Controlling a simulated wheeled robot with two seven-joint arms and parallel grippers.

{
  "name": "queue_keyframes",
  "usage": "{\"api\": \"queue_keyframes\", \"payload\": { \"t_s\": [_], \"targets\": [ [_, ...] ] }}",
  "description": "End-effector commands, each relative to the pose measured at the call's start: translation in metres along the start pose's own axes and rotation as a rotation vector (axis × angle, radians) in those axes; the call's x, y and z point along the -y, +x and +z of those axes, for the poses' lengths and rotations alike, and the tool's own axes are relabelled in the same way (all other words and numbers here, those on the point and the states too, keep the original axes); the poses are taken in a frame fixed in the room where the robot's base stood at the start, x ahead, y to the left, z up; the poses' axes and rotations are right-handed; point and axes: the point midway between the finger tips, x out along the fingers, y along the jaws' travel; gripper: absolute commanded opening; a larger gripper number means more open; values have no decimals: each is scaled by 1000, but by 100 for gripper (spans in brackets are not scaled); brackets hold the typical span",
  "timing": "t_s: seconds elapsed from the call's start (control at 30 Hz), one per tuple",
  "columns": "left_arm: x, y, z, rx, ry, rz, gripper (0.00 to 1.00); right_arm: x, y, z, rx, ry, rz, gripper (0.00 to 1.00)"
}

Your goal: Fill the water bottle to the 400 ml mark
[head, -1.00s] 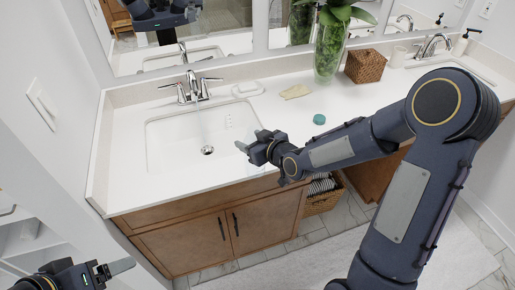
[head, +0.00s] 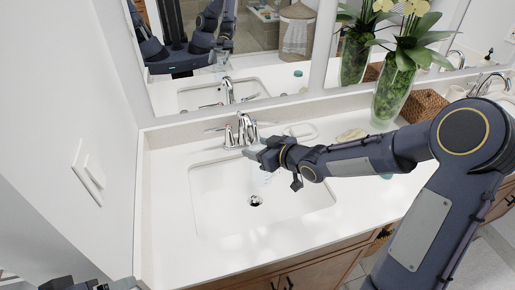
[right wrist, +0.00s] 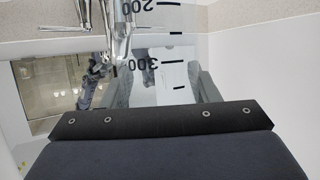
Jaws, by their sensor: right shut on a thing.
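The clear water bottle (head: 259,175) is see-through and faint in the head view, hanging over the basin close to the faucet. My right gripper (head: 264,157) is shut on it. In the right wrist view the bottle (right wrist: 172,50) stands between the two grey fingers (right wrist: 163,88), with black 200 and 300 marks. A water level cannot be made out. The chrome faucet (head: 247,130) is just behind the gripper; it also shows in the right wrist view (right wrist: 121,30). Only a bit of my left gripper's arm shows at the bottom left; its fingers are out of frame.
The white sink basin (head: 225,205) with its drain lies below the bottle. A teal cap (head: 387,176) lies on the counter, partly behind my right arm. A soap dish (head: 300,131), a plant vase (head: 393,95) and a wicker basket (head: 424,105) stand further right. The mirror (head: 275,50) is behind.

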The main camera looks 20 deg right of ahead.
Motion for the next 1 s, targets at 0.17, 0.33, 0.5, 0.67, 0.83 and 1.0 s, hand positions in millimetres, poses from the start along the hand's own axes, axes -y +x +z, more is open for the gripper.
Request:
{"api": "queue_keyframes", "payload": {
  "t_s": [0.17, 0.33, 0.5, 0.67, 0.83, 1.0],
  "targets": [
    [4, 10, 5, 1, 0, 0, 80, 0, 6, 11, 0, 0, -1, 20],
    [11, 25, 13, 1, 0, 0, 80, -1, 16, 30, 0, 0, -1, 20],
    [18, 39, 20, 1, 0, 0, 80, -3, 26, 47, 0, 0, 0, 20],
    [24, 52, 26, 1, 0, 0, 80, -4, 35, 64, 0, 0, 0, 20],
    [30, 66, 33, 0, 0, 0, 80, -5, 45, 82, 0, 0, 0, 20],
    [36, 80, 40, 0, 0, 0, 80, -6, 55, 100, -1, 0, -1, 20]
  ]
}}
